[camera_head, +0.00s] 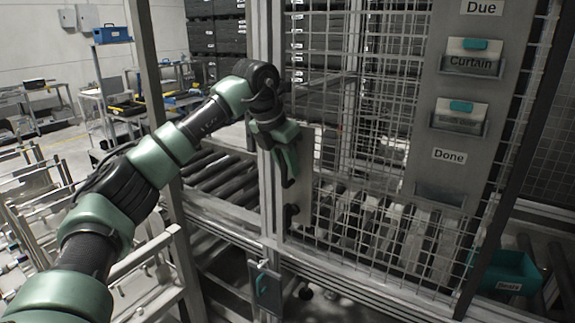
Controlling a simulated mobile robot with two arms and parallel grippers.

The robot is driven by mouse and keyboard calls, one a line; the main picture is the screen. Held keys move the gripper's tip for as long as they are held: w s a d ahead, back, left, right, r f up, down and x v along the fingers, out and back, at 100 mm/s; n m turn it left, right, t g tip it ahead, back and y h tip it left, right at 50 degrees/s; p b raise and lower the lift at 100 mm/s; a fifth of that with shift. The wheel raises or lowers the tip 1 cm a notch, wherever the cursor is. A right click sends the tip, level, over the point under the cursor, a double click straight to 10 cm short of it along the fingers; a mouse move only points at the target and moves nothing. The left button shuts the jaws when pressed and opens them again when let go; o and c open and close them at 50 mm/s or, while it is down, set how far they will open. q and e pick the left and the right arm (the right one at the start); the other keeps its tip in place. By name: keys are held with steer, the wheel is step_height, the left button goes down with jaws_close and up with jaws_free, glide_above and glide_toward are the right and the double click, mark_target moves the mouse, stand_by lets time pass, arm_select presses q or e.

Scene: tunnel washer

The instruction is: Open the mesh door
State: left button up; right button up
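The mesh door (345,130) is a grey wire grid in a metal frame, right of an upright post. It appears closed against the frame. A light metal plate (304,165) is on its left edge, with a black handle-like part (290,215) low down. My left gripper (287,178) points down in front of the plate and post, just above the black part. A small space shows between it and that part. Its fingers overlap, so its opening is unclear, and I see nothing held. My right gripper is out of view.
A grey board (465,120) with "Due" and "Done" labels and card pockets hangs at right. A teal bin (510,272) is at lower right. Rollers (215,175) lie behind; metal racks (150,265) crowd the left.

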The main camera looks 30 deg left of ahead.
arm_select(q)
steer(key=b+v, duration=0.2)
steer(key=v, duration=0.5)
steer(key=shift+r, duration=0.3)
steer(key=shift+s, duration=0.2)
